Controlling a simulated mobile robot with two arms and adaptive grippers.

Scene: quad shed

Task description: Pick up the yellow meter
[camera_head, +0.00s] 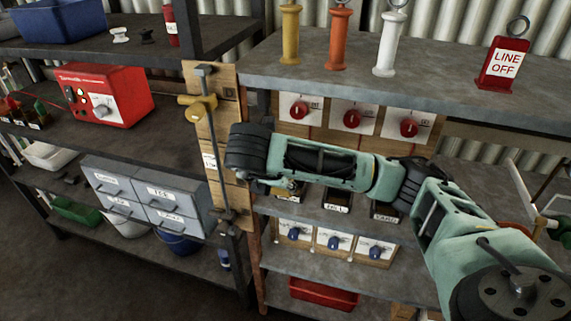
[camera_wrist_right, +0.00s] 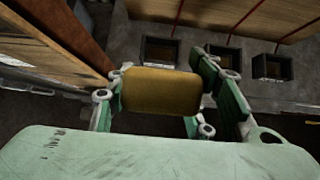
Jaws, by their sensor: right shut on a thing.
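The yellow meter (camera_wrist_right: 161,91) shows in the right wrist view as a plain yellow-brown block with rounded corners. It sits between the green fingers of my right gripper (camera_wrist_right: 165,104), which is shut on it. In the head view my right arm reaches in from the right across the middle shelf. Its wrist hides most of the right gripper (camera_head: 291,190) and the meter. I cannot tell in these views whether the meter touches the shelf. My left gripper is not in view.
Dark labelled holders (camera_head: 337,201) stand on the shelf beside the gripper. A wooden post with a yellow-handled bar (camera_head: 198,105) is close on the left. Red-knobbed panels (camera_head: 352,117) are above, blue-knobbed panels (camera_head: 333,240) below. Grey drawers (camera_head: 150,195) stand at left.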

